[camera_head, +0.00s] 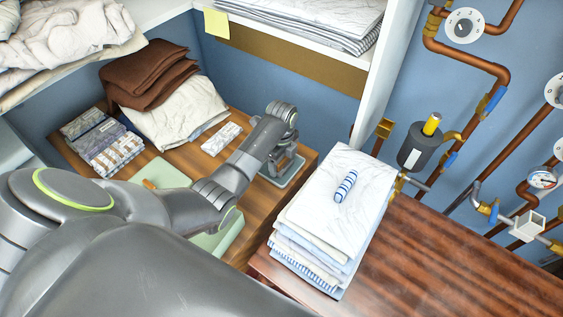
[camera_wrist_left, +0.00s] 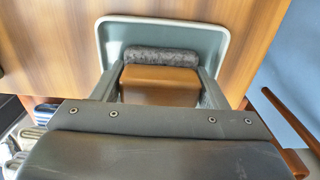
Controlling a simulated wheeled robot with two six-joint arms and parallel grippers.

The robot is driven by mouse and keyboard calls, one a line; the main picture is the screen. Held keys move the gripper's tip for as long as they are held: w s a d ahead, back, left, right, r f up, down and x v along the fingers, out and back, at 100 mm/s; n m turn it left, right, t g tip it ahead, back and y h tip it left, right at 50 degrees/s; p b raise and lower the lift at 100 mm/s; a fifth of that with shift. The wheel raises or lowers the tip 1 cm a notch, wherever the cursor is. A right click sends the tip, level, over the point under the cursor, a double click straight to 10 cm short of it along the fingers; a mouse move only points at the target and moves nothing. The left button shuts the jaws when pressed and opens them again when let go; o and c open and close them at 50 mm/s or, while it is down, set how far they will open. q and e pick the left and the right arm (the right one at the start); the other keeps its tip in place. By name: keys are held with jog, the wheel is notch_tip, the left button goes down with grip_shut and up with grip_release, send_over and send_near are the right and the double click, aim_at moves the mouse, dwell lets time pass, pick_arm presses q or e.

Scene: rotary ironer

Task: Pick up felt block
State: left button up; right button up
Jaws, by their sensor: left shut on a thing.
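The felt block (camera_wrist_left: 160,84) shows in the left wrist view as a brown, wood-coloured block with a dark grey, fuzzy felt strip along its far edge. My left gripper (camera_wrist_left: 161,72) is shut on it, one finger on each side. Beneath and around it is a shallow grey-blue tray (camera_wrist_left: 117,34) with a pale rim. I cannot tell whether the block still touches the tray. In the head view my left gripper (camera_head: 281,163) points down over the tray (camera_head: 292,181), and the block is mostly hidden there. My right gripper is not in view.
A stack of folded linen (camera_head: 325,215) with a striped roll (camera_head: 345,186) on top stands close right of the tray. Left lie folded cloths (camera_head: 106,144), brown blankets (camera_head: 150,72) and a green board (camera_head: 160,172). Pipes and gauges line the right wall.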

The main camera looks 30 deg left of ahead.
pick_arm(q)
jog(key=shift+r, duration=0.15)
notch_tip(320, 180, up, 10)
jog(key=shift+f+b, duration=0.1)
jog(key=shift+b, duration=0.45)
jog(key=o, duration=0.4)
jog(key=shift+c, duration=1.3)
jog(key=shift+f, duration=0.25)
